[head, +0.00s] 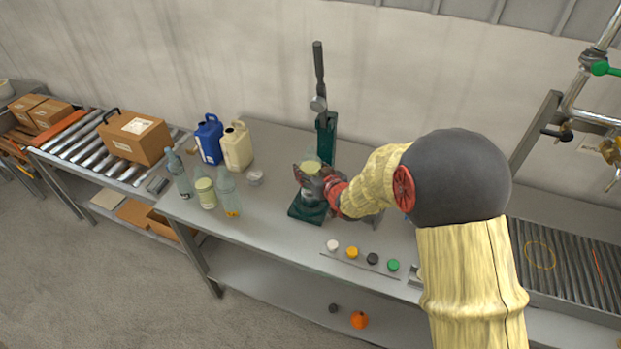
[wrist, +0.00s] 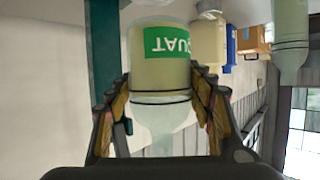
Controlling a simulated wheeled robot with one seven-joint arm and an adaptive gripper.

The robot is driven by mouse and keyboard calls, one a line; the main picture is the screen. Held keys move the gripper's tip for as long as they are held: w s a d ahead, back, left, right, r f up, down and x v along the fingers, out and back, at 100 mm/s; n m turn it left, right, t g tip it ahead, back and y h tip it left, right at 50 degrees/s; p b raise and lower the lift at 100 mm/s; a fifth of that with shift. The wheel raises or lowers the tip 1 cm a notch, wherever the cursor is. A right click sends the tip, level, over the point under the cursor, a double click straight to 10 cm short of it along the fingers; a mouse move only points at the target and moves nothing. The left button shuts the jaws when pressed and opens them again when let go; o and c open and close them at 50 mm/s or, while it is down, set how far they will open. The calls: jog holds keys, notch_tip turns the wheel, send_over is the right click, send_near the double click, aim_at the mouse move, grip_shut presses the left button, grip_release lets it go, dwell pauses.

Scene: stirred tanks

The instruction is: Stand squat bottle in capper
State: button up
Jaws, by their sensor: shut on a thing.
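The squat bottle (wrist: 160,80) is clear, with pale liquid and a green label. My gripper (wrist: 163,100) is shut around it, a finger on each side. The capper's lever (head: 319,70) points up. The post also shows beside the bottle in the wrist view (wrist: 103,45). My gripper hides the bottle's lower part, so I cannot tell whether it touches the base.
Several other bottles (head: 229,196) stand left of the capper, with a blue jug (head: 209,140) and a cream jug (head: 237,147) behind. A row of coloured caps (head: 352,252) lies near the table's front edge. A roller conveyor (head: 85,150) with boxes is at far left.

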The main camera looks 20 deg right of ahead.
jog(key=shift+w+f, duration=0.3)
jog(key=shift+f, duration=0.05)
jog(key=shift+w+d+f+b, duration=0.1)
jog(key=shift+f+b, duration=0.3)
jog(key=shift+f, duration=1.15)
jog(key=shift+f, duration=0.15)
jog(key=o, duration=0.9)
jog(key=shift+f, duration=0.15)
jog(key=o, duration=0.5)
jog(key=shift+r, duration=0.2)
